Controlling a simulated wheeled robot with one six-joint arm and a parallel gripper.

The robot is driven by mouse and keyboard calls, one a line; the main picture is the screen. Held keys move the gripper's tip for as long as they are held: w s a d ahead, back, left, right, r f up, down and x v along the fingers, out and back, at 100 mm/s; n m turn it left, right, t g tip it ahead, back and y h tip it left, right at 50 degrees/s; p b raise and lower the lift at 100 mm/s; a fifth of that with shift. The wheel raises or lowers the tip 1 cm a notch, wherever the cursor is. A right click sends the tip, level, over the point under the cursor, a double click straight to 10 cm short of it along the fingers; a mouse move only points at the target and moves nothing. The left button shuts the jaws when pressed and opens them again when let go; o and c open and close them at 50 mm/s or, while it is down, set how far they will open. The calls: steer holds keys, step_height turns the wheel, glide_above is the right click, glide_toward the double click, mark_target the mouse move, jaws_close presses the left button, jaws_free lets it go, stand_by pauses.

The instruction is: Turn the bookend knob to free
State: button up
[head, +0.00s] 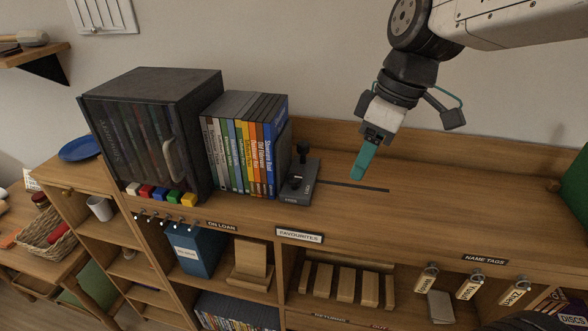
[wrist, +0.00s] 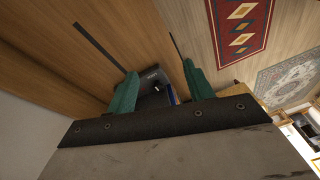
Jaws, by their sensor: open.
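The grey bookend (head: 300,188) stands on the shelf top against the right end of the DVD row. A dark knob (head: 303,149) sticks up from it; its exact setting is too small to read. My gripper (head: 359,171), with teal fingers, is above the shelf top to the right of the bookend, apart from it and empty. In the wrist view, the two fingers (wrist: 160,80) are spread, and part of the bookend (wrist: 152,80) shows between and beyond them. The knob cannot be made out clearly there.
Several upright DVDs (head: 240,150) stand between the bookend and a dark glass-fronted cabinet (head: 150,125). A dark slot (head: 355,187) runs right from the bookend along the shelf top. The shelf top to the right is clear. A low ledge (head: 430,150) borders the back.

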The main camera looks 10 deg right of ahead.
mark_target(295, 176)
steer(key=w+a+f+n+y, duration=0.2)
steer(key=w+a+f+n, duration=0.1)
steer(key=w+a+n, duration=0.55)
steer(key=shift+m+g, duration=0.3)
steer(key=shift+m, duration=0.25)
steer(key=f, duration=0.2)
steer(key=w+f, duration=0.1)
steer(key=f, duration=0.3)
steer(key=shift+w+a, duration=0.3)
steer(key=shift+w, duration=0.05)
steer(key=shift+a+f, duration=0.15)
steer(key=shift+f, duration=0.25)
steer(key=c, duration=1)
